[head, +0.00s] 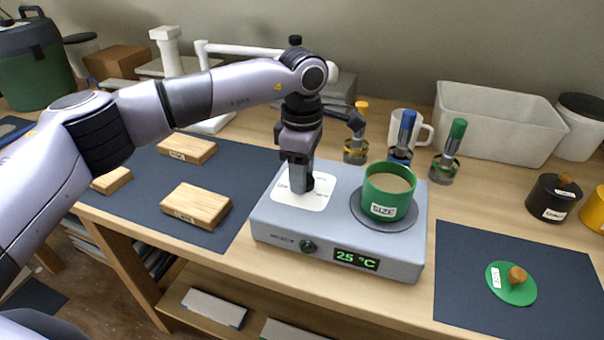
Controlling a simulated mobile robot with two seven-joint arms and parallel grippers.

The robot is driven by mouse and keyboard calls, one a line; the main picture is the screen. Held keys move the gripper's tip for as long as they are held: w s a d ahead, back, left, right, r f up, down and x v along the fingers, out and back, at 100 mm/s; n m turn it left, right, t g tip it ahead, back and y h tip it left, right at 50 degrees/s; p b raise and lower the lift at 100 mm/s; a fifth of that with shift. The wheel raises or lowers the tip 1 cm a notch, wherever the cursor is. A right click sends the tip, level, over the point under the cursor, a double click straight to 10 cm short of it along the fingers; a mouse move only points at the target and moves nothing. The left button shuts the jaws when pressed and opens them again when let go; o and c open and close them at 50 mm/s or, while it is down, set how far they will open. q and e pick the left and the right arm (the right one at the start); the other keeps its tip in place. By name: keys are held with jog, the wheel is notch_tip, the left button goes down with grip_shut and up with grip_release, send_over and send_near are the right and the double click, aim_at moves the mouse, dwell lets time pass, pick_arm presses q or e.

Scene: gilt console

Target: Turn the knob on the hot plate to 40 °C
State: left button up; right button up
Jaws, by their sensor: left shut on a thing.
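The hot plate (335,235) is a grey box on the wooden table, with a green display (356,259) that reads 25 °C. A white dial panel (317,203) with small printed marks lies on its top left. My left gripper (301,187) points straight down over this panel and is shut on the knob, which the fingers hide. A small dark round part (308,246) sits on the front face, left of the display. A green cup (388,190) with a brownish content stands on the round heating plate (383,222) at the right. My right gripper is not in view.
Bottles with yellow, blue and green tops (456,135) and a white mug (425,128) stand behind the hot plate. A green lid (520,290) lies on the right mat (480,250). Wooden blocks (195,207) lie on the left mat. A white bin (495,120) stands behind.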

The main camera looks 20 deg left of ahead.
pick_arm(q)
jog(key=m, duration=0.4)
jog(key=shift+w+m, duration=0.1)
jog(key=shift+m, duration=0.3)
jog(key=m, duration=0.5)
jog(key=shift+d+r+b, duration=0.1)
jog(key=shift+b, duration=0.2)
jog(key=shift+m, duration=0.4)
jog(key=o, duration=1.1)
jog(key=shift+c, duration=0.2)
notch_tip(320, 180, up, 6)
jog(key=shift+r, duration=0.55)
